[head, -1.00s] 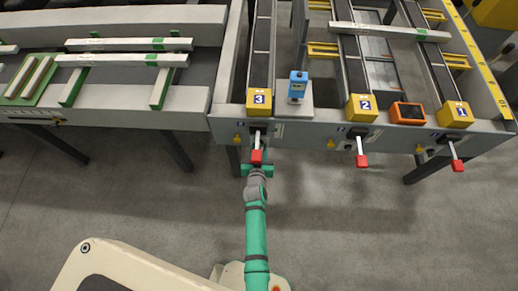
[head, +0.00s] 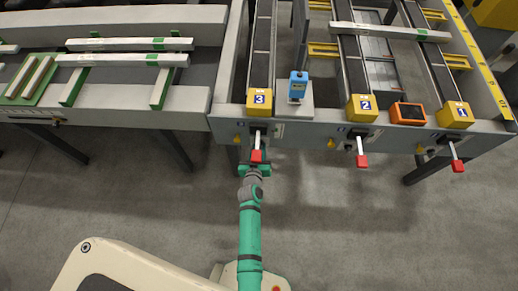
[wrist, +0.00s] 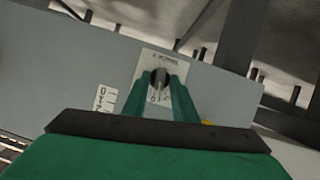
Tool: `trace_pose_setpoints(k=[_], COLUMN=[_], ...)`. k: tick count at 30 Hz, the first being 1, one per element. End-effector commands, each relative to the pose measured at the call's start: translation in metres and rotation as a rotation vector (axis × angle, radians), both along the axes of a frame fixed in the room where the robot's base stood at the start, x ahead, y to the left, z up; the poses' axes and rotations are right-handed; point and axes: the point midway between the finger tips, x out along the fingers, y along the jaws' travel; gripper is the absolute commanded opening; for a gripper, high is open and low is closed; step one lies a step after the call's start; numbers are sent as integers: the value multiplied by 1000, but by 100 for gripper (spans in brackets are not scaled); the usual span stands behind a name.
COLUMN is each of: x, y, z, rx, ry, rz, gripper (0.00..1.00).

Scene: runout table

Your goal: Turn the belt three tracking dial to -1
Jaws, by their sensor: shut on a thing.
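The belt three tracking dial (wrist: 161,75) is a small dark grey knob on a pale marked plate (wrist: 151,63) on the grey frame. It sits between the two green fingertips of my gripper (wrist: 164,82), which is shut on it. The scale and pointer setting are too small and partly covered to read. In the head view my gripper (head: 254,168) is at the front rail below the yellow block marked 3 (head: 259,102), under the red-ended lever (head: 257,156). The dial is hidden in that view.
Red-ended levers also stick out under block 2 (head: 362,161) and block 1 (head: 457,165). A second white label (wrist: 105,98) is left of the dial plate. A blue device (head: 298,84) and an orange box (head: 408,113) stand on the table. The floor in front is clear.

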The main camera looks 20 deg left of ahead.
Motion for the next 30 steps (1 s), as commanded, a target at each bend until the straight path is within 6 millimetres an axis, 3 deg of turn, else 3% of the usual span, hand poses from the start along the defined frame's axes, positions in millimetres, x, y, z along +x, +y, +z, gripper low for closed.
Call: trace_pose_setpoints(k=[12, 25, 26, 30], x=[-1, -1, -1, -1], y=[0, 1, 1, 2], z=[-2, -2, -2, -1], rx=[-149, -167, -167, -166], ry=[-39, -45, -45, -46], rz=[-3, -2, -2, -1], gripper=[3, 3, 30, 30])
